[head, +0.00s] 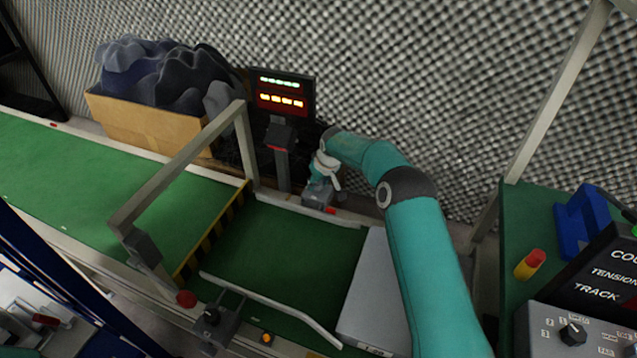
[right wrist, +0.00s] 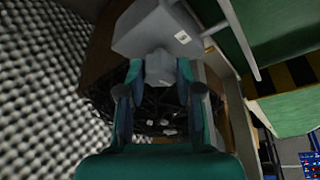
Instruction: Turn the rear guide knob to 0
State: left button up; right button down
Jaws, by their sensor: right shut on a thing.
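The rear guide knob (right wrist: 159,66) is a small grey knob on a grey box (right wrist: 152,32) in the right wrist view. In the head view this rear box (head: 317,198) stands at the far edge of the green conveyor belt (head: 285,245). My right gripper (right wrist: 160,78) has one finger on each side of the knob and is shut on it. In the head view my right gripper (head: 320,182) is small at the rear box and hides the knob; the knob's pointer and scale cannot be read. My left gripper is not in view.
A front knob box (head: 222,322) and a red button (head: 186,299) are at the near edge. A metal frame (head: 180,168) spans the belt. A display post (head: 283,95) stands left of my right gripper. A cardboard box (head: 150,122) is behind the belt; a control panel (head: 590,335) is at right.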

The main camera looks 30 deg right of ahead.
dwell(0.3)
jog(key=c, duration=0.8)
grip_release()
jog(key=shift+r, duration=0.1)
jog(key=v, duration=1.1)
jog(key=shift+s+a+r, duration=0.15)
jog(key=shift+s+r, duration=0.1)
jog(key=shift+r, duration=0.05)
